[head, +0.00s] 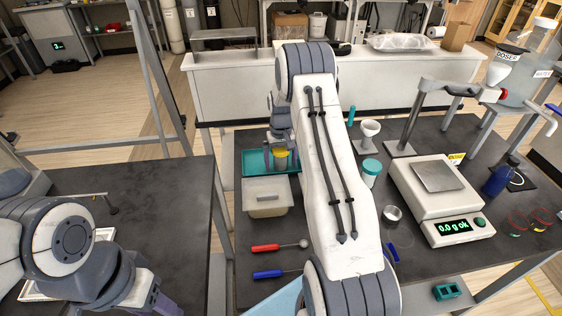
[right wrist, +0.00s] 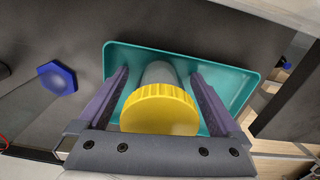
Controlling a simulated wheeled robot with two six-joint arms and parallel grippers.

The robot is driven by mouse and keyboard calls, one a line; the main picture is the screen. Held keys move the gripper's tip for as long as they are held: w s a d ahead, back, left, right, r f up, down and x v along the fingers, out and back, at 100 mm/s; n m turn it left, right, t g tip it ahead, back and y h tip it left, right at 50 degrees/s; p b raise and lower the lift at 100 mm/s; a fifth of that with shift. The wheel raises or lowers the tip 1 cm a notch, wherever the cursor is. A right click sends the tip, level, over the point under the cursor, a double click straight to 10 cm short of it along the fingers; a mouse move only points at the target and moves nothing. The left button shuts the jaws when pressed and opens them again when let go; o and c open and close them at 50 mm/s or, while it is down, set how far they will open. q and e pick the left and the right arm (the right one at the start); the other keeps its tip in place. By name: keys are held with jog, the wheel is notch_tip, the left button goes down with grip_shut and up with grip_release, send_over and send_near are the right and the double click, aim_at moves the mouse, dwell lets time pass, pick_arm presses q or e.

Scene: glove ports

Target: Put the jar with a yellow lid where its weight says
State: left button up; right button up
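The jar with a yellow lid (head: 281,153) is at the teal tray (head: 252,162), left of my right forearm in the head view. In the right wrist view the yellow lid (right wrist: 160,110) faces the camera, with the grey jar body beyond it over the tray (right wrist: 236,88). My right gripper (right wrist: 160,90) has one finger on each side of the jar, with gaps visible, so it looks open around it. The scale (head: 440,178) has an empty plate and reads 0.0 g ok. My left gripper (head: 152,298) is at the bottom left, its fingers not clearly visible.
A beige lidded bin (head: 267,197) stands in front of the tray. A red-handled tool (head: 278,246) and a blue-handled tool (head: 280,272) lie nearer.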

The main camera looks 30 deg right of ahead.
jog(key=shift+r, duration=0.1)
notch_tip(320, 180, up, 11)
jog(key=b, duration=0.2)
jog(key=shift+b, duration=0.3)
jog(key=shift+r, duration=0.6)
jog(key=s+a+r+n, duration=0.2)
jog(key=s+a, duration=0.2)
jog(key=a, duration=0.5)
jog(key=s+a+r+n, duration=0.2)
jog(key=s+a, duration=0.2)
jog(key=a, duration=0.6)
jog(key=s+a+r+n, duration=0.2)
jog(key=s+a, duration=0.3)
jog(key=a, duration=0.4)
jog(key=s+a+f+n, duration=0.1)
jog(key=s+a+n, duration=0.1)
jog(key=s, duration=0.8)
jog(key=s+a+f+n+y, duration=0.1)
jog(key=s+a+n, duration=0.2)
jog(key=s, duration=0.7)
jog(key=shift+a, duration=0.5)
